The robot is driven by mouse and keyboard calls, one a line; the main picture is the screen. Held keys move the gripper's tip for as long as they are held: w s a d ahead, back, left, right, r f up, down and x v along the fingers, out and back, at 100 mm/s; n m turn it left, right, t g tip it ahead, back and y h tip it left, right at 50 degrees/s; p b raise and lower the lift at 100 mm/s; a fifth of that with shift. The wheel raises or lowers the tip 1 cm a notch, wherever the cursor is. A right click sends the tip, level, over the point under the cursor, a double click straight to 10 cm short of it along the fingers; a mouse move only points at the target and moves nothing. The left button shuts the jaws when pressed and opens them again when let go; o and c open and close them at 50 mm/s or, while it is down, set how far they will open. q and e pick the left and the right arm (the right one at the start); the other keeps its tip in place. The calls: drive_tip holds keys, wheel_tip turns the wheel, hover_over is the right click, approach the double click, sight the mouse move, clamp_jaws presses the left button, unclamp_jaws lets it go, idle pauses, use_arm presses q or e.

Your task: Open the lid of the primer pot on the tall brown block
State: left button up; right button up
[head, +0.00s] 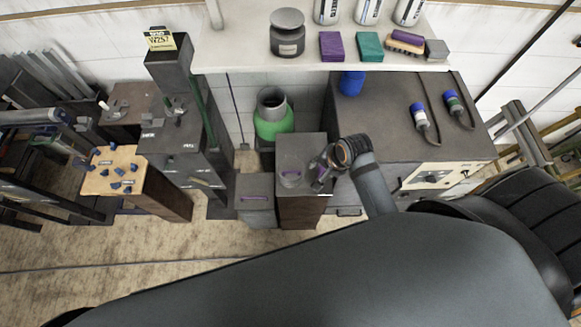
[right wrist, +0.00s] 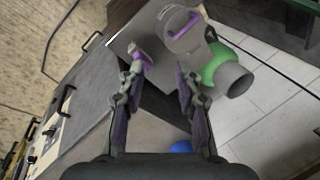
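The tall brown block (head: 302,208) stands in the middle of the head view. In the right wrist view the pot's lid (right wrist: 182,30) looks shut. A small purple-topped item (right wrist: 139,56) shows on the block top near the left fingertip. My left gripper is not visible.
A lower grey block (head: 256,215) with a purple handle on top stands left of the tall block. A green canister (head: 272,124) stands behind. A grey cabinet (head: 410,110) stands close on the right, with a blue item (head: 351,83) on it. A white shelf (head: 240,50) hangs behind.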

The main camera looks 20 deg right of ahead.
sight(288, 171)
drive_tip(key=w+a+f+m, duration=0.2)
drive_tip(key=f+m, duration=0.1)
drive_tip(key=w+a+f+m+y+p, duration=0.1)
drive_tip(key=w+a+f+m, duration=0.1)
drive_tip(key=w+f+m, duration=0.1)
drive_tip(key=w+a+f+m+y, duration=0.1)
drive_tip(key=w+a+f+m, duration=0.1)
drive_tip(key=f, duration=0.3)
drive_tip(key=shift+w+a+f+m, duration=0.2)
drive_tip(key=shift+a+m, duration=0.35)
drive_tip(key=shift+m, duration=0.25)
drive_tip(key=shift+c, duration=0.2)
clamp_jaws()
